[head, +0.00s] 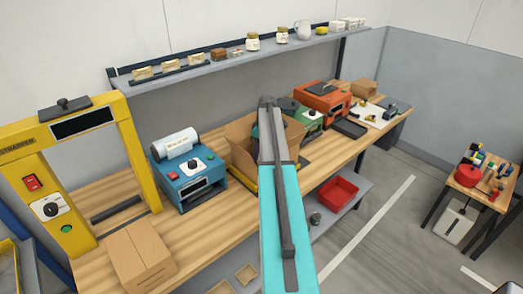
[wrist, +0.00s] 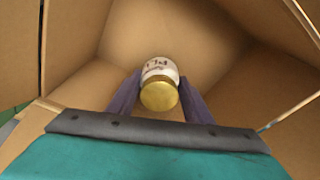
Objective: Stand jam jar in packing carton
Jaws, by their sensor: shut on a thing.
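The open packing carton (head: 238,132) stands on the wooden workbench in the middle of the head view, partly hidden behind my arm. In the wrist view its brown inner walls (wrist: 200,32) surround my gripper. My gripper (wrist: 160,90) is inside the carton, with its two dark fingers shut on the jam jar (wrist: 160,72) from both sides. The jar has a gold lid facing the camera and a white label with dark lettering. I cannot tell whether its base touches the carton floor. The jar and gripper tips are hidden in the head view.
A blue machine (head: 187,176) stands left of the carton, a green one (head: 309,117) and a red-orange one (head: 322,97) right of it. A yellow strapper frame (head: 132,150) and a closed box (head: 137,254) are at the left.

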